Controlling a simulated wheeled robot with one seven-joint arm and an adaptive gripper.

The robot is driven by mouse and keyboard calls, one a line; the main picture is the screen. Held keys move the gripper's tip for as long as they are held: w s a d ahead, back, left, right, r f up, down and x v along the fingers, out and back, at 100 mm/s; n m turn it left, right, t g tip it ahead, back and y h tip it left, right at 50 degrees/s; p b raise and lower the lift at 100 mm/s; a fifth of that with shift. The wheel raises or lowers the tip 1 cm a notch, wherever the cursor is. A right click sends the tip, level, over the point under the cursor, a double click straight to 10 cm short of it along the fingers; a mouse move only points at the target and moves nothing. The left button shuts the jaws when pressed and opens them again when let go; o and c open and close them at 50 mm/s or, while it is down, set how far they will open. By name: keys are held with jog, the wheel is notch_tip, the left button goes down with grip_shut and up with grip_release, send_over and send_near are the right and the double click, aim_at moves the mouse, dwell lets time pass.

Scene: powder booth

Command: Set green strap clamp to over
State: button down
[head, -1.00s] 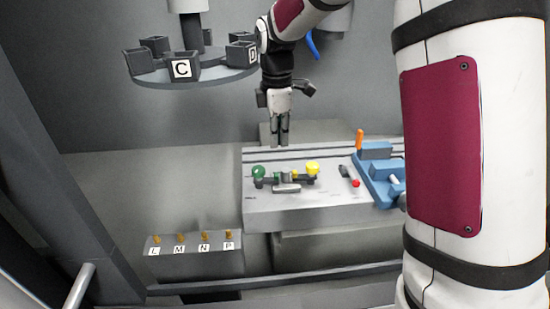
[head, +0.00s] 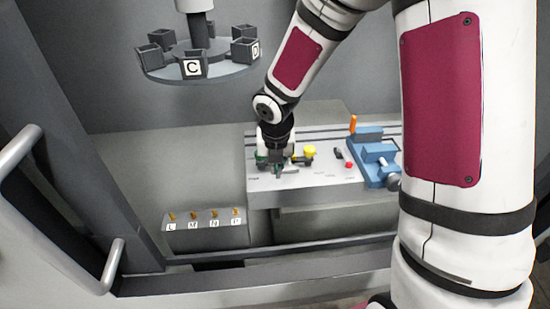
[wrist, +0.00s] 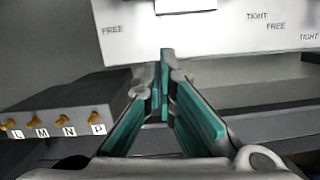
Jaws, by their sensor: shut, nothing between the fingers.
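The green strap clamp stood at the left of the grey slotted table in the earlier head view. In the head view now my gripper (head: 277,168) is down over that spot and hides most of it. A little green shows beside the gripper, but I cannot tell whether it is the clamp or my finger pads. The yellow knob (head: 310,151) of the neighbouring clamp shows just right of my gripper. In the wrist view my gripper (wrist: 166,68) has its teal-padded fingers closed together at the tips, with nothing between them. The green clamp cannot be made out there.
The table (head: 310,186) has FREE and TIGHT markings near its front edge. A red knob (head: 349,165) and a blue vise (head: 378,158) stand to the right. A block with brass pegs (head: 204,236) is at front left. A round carousel (head: 202,70) with boxes hangs at upper left.

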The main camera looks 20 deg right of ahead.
aim_at(276, 181)
jog(key=x, duration=0.4)
jog(key=shift+f, duration=0.25)
jog(key=w, duration=0.1)
jog(key=w+d, duration=0.1)
jog(key=w, duration=0.1)
jog(key=shift+r, duration=0.15)
jog(key=shift+w+d, duration=0.1)
jog(key=shift+w, duration=0.35)
jog(key=shift+w+d, duration=0.35)
jog(key=shift+w, duration=0.1)
jog(key=shift+w+d+n, duration=0.1)
jog(key=shift+d+n, duration=0.05)
jog(key=shift+n, duration=0.15)
jog(key=shift+w, duration=0.1)
jog(key=shift+w+r, duration=0.1)
